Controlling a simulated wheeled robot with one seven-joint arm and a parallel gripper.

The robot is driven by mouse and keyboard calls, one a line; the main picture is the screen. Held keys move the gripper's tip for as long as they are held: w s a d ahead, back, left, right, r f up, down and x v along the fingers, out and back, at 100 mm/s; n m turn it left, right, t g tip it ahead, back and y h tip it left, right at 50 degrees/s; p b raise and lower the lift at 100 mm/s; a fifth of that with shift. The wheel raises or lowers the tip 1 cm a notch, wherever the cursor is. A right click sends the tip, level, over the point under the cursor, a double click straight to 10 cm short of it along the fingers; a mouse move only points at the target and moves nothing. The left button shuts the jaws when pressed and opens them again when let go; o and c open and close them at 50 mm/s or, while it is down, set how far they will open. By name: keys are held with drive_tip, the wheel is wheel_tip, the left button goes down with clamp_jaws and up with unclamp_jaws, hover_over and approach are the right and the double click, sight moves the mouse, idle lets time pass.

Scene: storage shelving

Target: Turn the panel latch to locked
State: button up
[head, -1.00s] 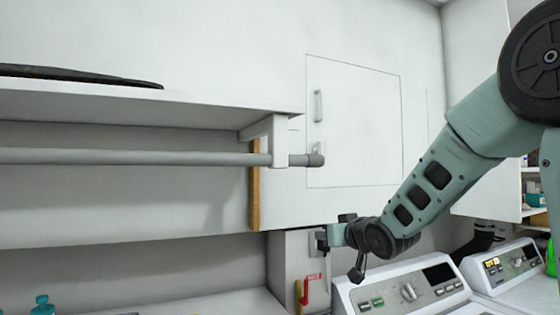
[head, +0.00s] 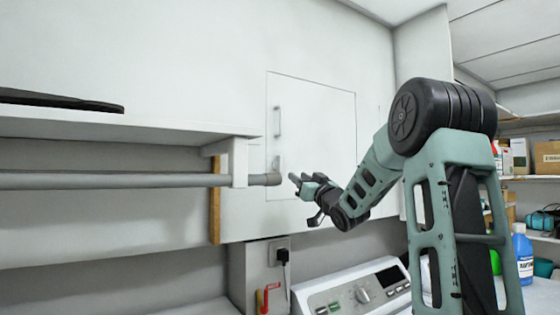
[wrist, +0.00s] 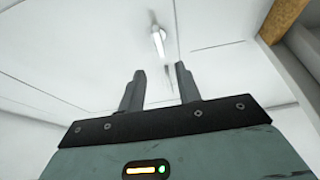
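The white panel (head: 318,120) is a flush door outlined on the white wall. A slim upright handle (head: 277,122) is near its left edge, and a small light fitting, probably the latch (head: 276,162), sits below it. The latch's turned position is too small to tell. My gripper (head: 296,180) is in front of the panel's lower left part, just right of and below the latch, apart from it. In the wrist view my gripper (wrist: 160,80) is open, with nothing between its fingers. A pale bar-like fitting (wrist: 158,42) shows beyond the fingertips; I cannot tell which fitting it is.
A grey rod (head: 120,181) under a white shelf (head: 120,124) ends close to the latch, left of my gripper. A wooden strip (head: 215,200) is beside it.

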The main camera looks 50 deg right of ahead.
sight(281, 164)
drive_tip(key=p+x, duration=0.4)
drive_tip(key=x, duration=0.6)
drive_tip(key=shift+d+r+p, duration=0.1)
drive_tip(key=shift+p, duration=0.25)
drive_tip(key=shift+w+d+r, duration=0.15)
drive_tip(key=shift+w+d, duration=0.05)
drive_tip(key=shift+w, duration=0.5)
clamp_jaws()
